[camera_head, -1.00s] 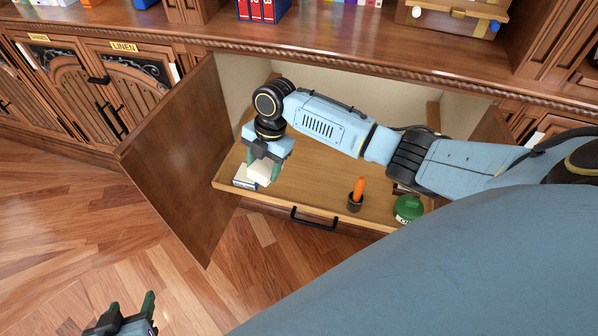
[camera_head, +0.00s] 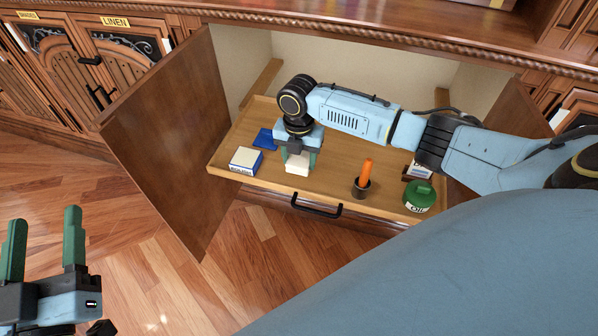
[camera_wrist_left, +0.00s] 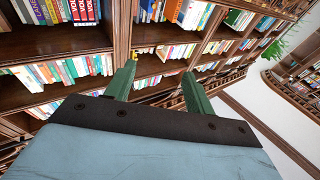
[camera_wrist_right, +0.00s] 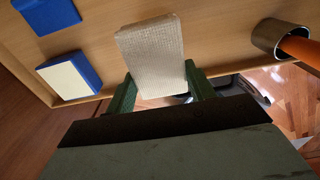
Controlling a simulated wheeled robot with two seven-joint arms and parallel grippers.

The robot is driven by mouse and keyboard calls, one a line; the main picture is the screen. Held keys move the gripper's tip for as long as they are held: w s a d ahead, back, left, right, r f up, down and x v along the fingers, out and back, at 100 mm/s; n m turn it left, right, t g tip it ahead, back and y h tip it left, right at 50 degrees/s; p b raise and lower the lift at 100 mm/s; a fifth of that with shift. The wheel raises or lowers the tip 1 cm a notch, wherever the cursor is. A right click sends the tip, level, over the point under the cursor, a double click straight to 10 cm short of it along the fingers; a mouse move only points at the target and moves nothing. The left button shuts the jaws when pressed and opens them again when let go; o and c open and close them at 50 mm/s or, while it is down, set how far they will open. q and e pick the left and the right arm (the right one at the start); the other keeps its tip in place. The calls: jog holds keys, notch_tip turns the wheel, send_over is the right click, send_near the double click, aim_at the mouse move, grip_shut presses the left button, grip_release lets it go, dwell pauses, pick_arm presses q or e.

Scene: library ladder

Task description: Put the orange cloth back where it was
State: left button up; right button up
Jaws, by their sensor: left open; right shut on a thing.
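No orange cloth can be made out for certain. An orange upright thing (camera_head: 366,172) stands in a dark metal cup (camera_head: 361,189) in the pulled-out drawer (camera_head: 330,184); both also show at the right of the right wrist view, the cup (camera_wrist_right: 268,38) and the orange thing (camera_wrist_right: 302,50). My right gripper (camera_head: 298,157) is over the drawer, left of the cup, shut on a pale block (camera_head: 297,168) with a woven-looking face (camera_wrist_right: 152,58).
In the drawer are a white-and-blue box (camera_head: 246,161), a flat blue thing (camera_head: 265,139), a green oil can (camera_head: 419,196) and a partly hidden small box (camera_head: 418,171). The open cabinet door (camera_head: 170,140) stands at the left. The drawer handle (camera_head: 316,208) juts out in front.

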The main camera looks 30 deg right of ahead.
aim_at(299, 178)
jog(key=shift+f+b, duration=0.3)
jog(key=shift+f, duration=0.55)
notch_tip(299, 178, down, 3)
jog(key=shift+r+b, duration=0.15)
jog(key=shift+b, duration=0.65)
jog(key=shift+f, duration=0.25)
jog(key=o, duration=1.1)
jog(key=shift+c, duration=0.2)
pick_arm(q)
jog(key=s+r+t, duration=0.1)
jog(key=s+r+t+h, duration=0.1)
jog(key=r+t, duration=0.3)
jog(key=shift+s+a+r+h, duration=0.1)
jog(key=shift+s+r+h, duration=0.05)
jog(key=shift+s+h, duration=0.2)
